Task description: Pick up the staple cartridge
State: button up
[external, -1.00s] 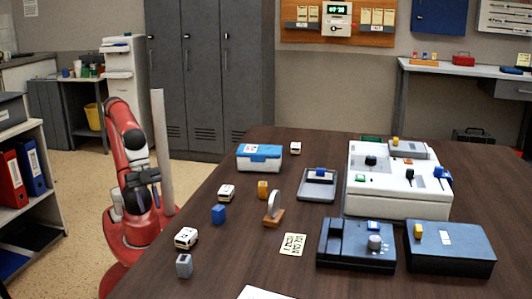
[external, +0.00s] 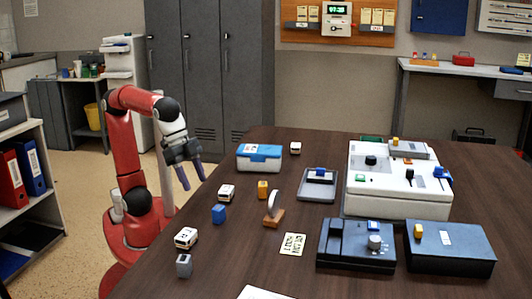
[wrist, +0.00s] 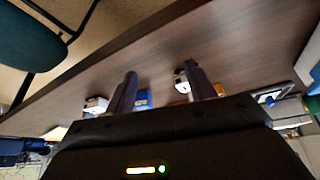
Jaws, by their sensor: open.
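I cannot tell for sure which small block is the staple cartridge. Several stand on the dark table (external: 330,260): white-and-black ones (external: 226,193), (external: 186,238) and (external: 295,148), a blue one (external: 218,214), a yellow one (external: 262,189) and a grey one (external: 184,265). My gripper (external: 194,184) is open and empty, at the table's left edge, apart from the blocks. In the wrist view its fingers (wrist: 160,70) are spread. A white block (wrist: 181,82) shows between them, a blue thing (wrist: 144,97) partly behind the left finger, and another white block (wrist: 97,105) outside it.
A blue-and-white box (external: 259,157) stands near the table's left edge. A small wooden stand (external: 273,218), a grey tray (external: 318,187), a white console (external: 390,195) and dark blue devices (external: 450,255) fill the middle and right.

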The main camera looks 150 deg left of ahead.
aim_at(262, 184)
jog(key=w+a+r+n+g+y, duration=0.1)
jog(key=w+a+r+n, duration=0.2)
jog(key=a, duration=0.5)
jog(key=w+a+r+n+g, duration=0.1)
jog(key=w+a+n, duration=0.1)
jog(key=w+a, duration=0.4)
jog(key=x, duration=0.2)
jog(key=a+b+x, duration=0.1)
jog(key=x, duration=0.5)
jog(key=shift+s+a+r, duration=0.15)
jog(key=shift+s+a, duration=0.15)
jog(key=shift+s, duration=0.05)
jog(key=c, duration=1.1)
jog(key=shift+o, duration=0.2)
jog(key=shift+r, duration=0.1)
